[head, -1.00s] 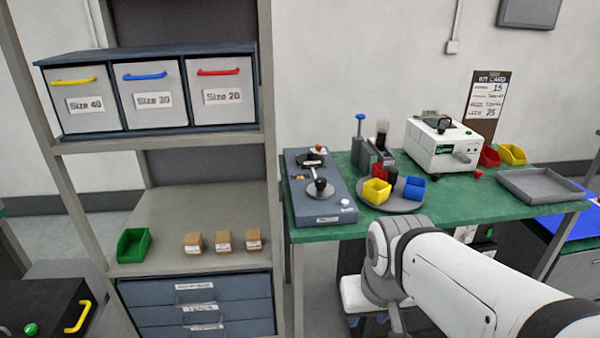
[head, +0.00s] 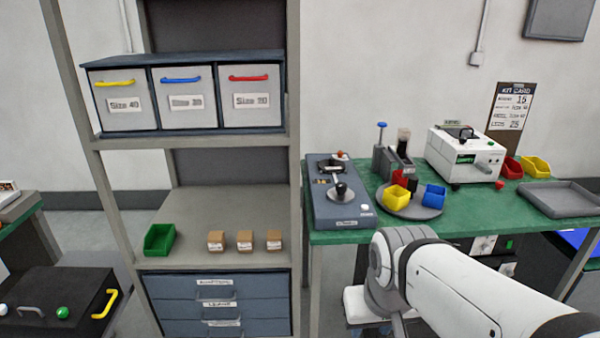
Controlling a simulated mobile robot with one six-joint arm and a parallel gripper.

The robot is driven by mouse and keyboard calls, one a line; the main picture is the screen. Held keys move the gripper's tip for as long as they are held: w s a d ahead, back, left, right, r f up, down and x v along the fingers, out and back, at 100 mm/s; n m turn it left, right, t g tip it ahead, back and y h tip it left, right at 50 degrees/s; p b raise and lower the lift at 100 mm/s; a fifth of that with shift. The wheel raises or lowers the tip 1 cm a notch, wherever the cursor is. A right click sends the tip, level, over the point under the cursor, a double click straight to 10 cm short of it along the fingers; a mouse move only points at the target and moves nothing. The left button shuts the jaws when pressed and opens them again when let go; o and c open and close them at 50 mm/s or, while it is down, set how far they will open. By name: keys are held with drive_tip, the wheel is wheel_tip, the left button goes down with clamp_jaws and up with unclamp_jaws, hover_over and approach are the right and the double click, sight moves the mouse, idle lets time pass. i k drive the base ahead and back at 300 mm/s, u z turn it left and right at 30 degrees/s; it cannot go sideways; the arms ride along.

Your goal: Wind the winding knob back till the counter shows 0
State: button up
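A blue-grey box (head: 325,213) stands at the left end of the green bench in the head view. On its top is a light disc with a black-topped knob (head: 341,189), and behind that a dark round part with a small display (head: 322,181). I take these for the winding knob and counter, but the digits are too small to read. A white button (head: 365,208) sits at the box's front right corner. My arm reaches in from the lower right, in front of the bench. My gripper is not visible in this view.
The green bench (head: 470,218) also holds a round tray with yellow, red and blue bins (head: 433,196), a white machine (head: 463,158) and a grey tray (head: 566,200). A shelf post (head: 294,120) stands just left of the box. A black case (head: 50,303) is at lower left.

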sight(340, 194)
drive_tip(key=i, duration=0.75)
drive_tip(key=z, duration=0.9)
drive_tip(key=k, duration=1.2)
drive_tip(key=u, duration=0.7)
drive_tip(key=i, duration=1.05)
drive_tip(key=u, duration=0.05)
